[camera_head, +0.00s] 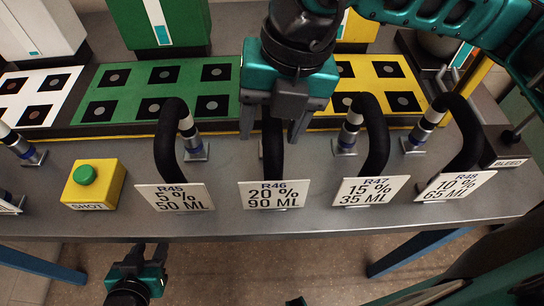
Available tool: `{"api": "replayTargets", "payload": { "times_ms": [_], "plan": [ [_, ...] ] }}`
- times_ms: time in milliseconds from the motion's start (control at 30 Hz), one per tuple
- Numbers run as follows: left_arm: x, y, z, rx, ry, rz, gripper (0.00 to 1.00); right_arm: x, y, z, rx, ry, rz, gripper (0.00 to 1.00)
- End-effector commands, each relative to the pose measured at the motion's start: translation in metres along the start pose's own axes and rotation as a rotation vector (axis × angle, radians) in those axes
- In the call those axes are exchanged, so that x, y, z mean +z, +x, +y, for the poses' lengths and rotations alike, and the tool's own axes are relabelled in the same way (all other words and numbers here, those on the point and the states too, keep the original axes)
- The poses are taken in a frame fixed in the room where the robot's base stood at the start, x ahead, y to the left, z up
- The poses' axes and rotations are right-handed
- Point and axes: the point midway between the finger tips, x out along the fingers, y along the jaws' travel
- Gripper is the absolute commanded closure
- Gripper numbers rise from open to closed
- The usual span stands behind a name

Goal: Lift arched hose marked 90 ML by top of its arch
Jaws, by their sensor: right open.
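The hose marked 90 ML (273,160) is a black arched hose behind the white card "R46 20 % 90 ML" (274,194), in the middle of the bench front. My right gripper (272,128), teal and grey, is open and points down over the top of this arch. Its fingers and body hide the arch's top, so I cannot tell whether they touch the hose. My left gripper (138,262) shows small at the lower left, below the bench's front edge and far from the hose. Its jaw opening is unclear.
Similar black hoses stand at R45 (167,140) to the left, R47 (376,135) and R48 (466,135) to the right. A yellow SHOT box (101,196) with a green button sits at left. Green (135,76) and yellow (390,69) panels with dark squares lie behind.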

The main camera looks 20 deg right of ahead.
Motion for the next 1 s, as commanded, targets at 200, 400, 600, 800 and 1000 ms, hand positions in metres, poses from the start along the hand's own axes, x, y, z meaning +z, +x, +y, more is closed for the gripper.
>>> {"api": "replayTargets", "payload": {
  "times_ms": [200, 400, 600, 800, 1000],
  "plan": [
    [-0.0013, 0.0010, -0.0002, 0.000, 0.001, 0.003, 0.57, 0.0002, 0.0161, -0.0001, 0.000, 0.000, 0.000, 0.43],
    [-0.0048, 0.0026, -0.0010, -0.001, 0.002, 0.011, 0.57, 0.0004, 0.0159, -0.0001, 0.000, 0.000, -0.001, 0.46],
    [-0.0056, 0.0028, -0.0013, -0.002, 0.002, 0.013, 0.57, 0.0004, 0.0156, -0.0001, 0.000, 0.000, -0.001, 0.65],
    [-0.0056, 0.0027, -0.0013, -0.002, 0.002, 0.013, 0.57, 0.0004, 0.0155, -0.0001, 0.000, 0.000, -0.001, 0.84],
    [-0.0043, 0.0020, -0.0012, -0.002, 0.001, 0.010, 0.57, 0.0005, 0.0154, -0.0002, 0.000, 0.000, -0.001, 1.00]
  ]
}}
